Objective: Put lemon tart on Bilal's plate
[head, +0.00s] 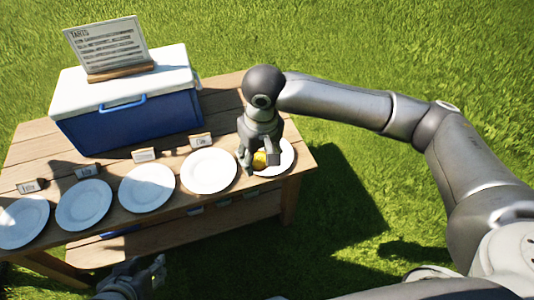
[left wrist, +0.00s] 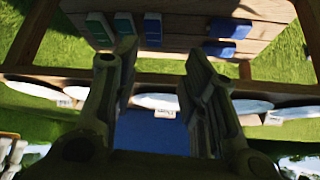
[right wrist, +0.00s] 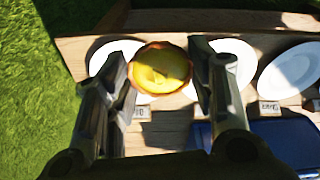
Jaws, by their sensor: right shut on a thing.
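The lemon tart (right wrist: 160,68), with a yellow filling and brown crust, sits between the fingers of my right gripper (right wrist: 160,80). In the head view the tart (head: 260,160) shows under my right gripper (head: 257,156), over the rightmost white plate (head: 284,158). I cannot tell whether it touches that plate. Several white plates stand in a row, each with a small name card; I cannot surely read which is Bilal's. My left gripper (head: 145,280) is low in front of the table, fingers apart and empty in the left wrist view (left wrist: 152,72).
A blue and white cooler (head: 130,110) with a menu sign (head: 105,45) stands at the back left of the wooden table (head: 225,100). A lower shelf (head: 180,238) holds blue, green and white items. Grass surrounds the table.

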